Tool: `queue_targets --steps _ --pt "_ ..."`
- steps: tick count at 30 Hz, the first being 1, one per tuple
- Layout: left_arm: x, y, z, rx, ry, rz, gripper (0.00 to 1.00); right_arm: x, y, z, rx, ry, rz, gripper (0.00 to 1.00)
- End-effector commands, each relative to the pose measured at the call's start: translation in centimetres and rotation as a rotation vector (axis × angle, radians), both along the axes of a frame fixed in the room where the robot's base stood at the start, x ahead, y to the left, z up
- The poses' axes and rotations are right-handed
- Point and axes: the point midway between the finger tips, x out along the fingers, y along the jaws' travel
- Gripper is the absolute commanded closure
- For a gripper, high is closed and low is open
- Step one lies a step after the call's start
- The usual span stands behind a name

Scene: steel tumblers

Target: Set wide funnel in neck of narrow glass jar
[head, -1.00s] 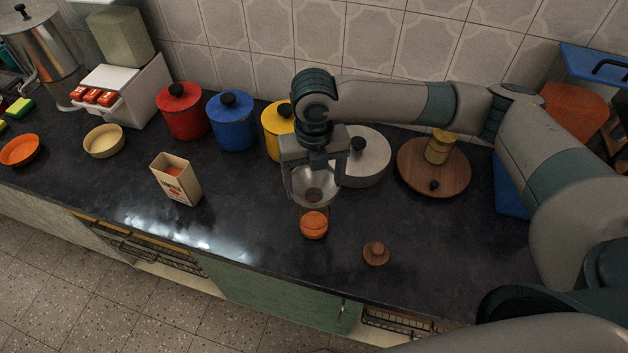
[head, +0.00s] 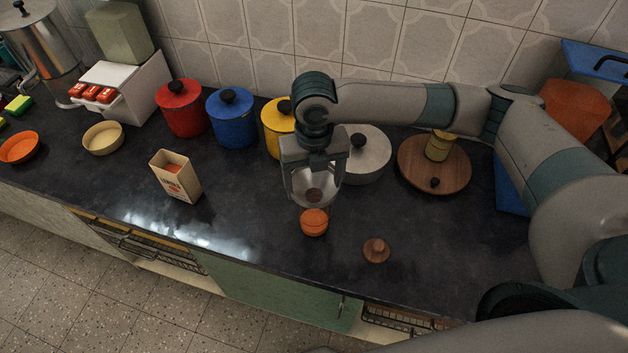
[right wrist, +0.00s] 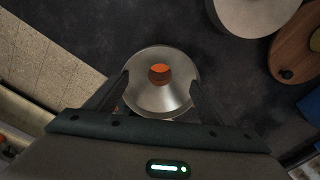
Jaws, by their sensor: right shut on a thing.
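The steel funnel (head: 313,184) is wide-mouthed and hangs upright in my right gripper (head: 314,186), which is shut on it. In the right wrist view the funnel (right wrist: 160,98) sits between the two fingers (right wrist: 160,92), and orange shows through its central hole. Below it on the counter is a small orange round form (head: 314,222), which appears to be the contents of the glass jar. The clear jar walls are hard to make out. I cannot tell whether the funnel's spout touches the neck. My left gripper is not in view.
A small wooden knobbed lid (head: 376,251) lies right of the jar. A grey lidded pot (head: 366,160) and a wooden round board (head: 435,165) stand behind. Red, blue and yellow canisters and an open carton (head: 176,178) are to the left. The counter's front edge is close.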

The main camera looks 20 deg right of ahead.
Motion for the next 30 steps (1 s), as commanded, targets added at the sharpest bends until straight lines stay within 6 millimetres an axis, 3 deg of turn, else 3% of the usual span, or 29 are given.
queue_targets --steps 30 --pt "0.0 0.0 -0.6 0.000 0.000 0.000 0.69 0.0 0.0 -1.7 -0.001 0.000 0.000 0.47"
